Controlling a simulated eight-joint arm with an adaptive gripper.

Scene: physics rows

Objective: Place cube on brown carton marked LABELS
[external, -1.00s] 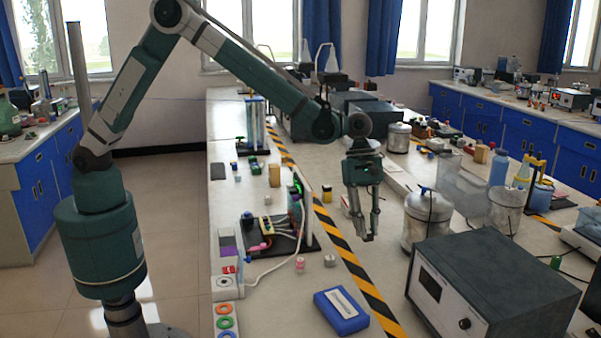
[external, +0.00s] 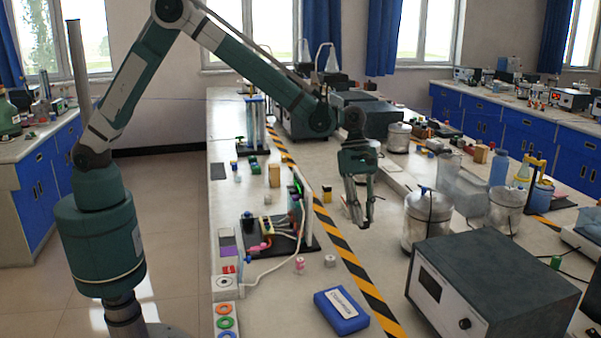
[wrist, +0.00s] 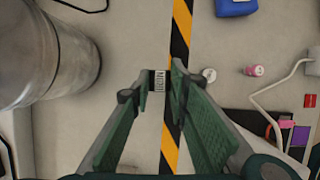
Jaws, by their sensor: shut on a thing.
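My gripper (external: 359,220) hangs above the bench near the striped tape, left of a metal canister. In the wrist view my gripper (wrist: 160,84) is shut on a small cube (wrist: 159,81), which shows a dark part and a white face with dark lettering between the fingertips. The cube cannot be made out in the external view. One small brown box (external: 274,175) stands on the left of the bench and another brown box (external: 480,153) on the right. No lettering is legible on either, so I cannot tell which is marked LABELS.
Metal canisters (external: 425,219) and a large dark instrument (external: 492,283) stand right of my gripper. A blue box (external: 341,310) lies near the front. A circuit board assembly (external: 272,236) with a cable stands to the left. Bench around the striped tape (external: 347,254) is mostly clear.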

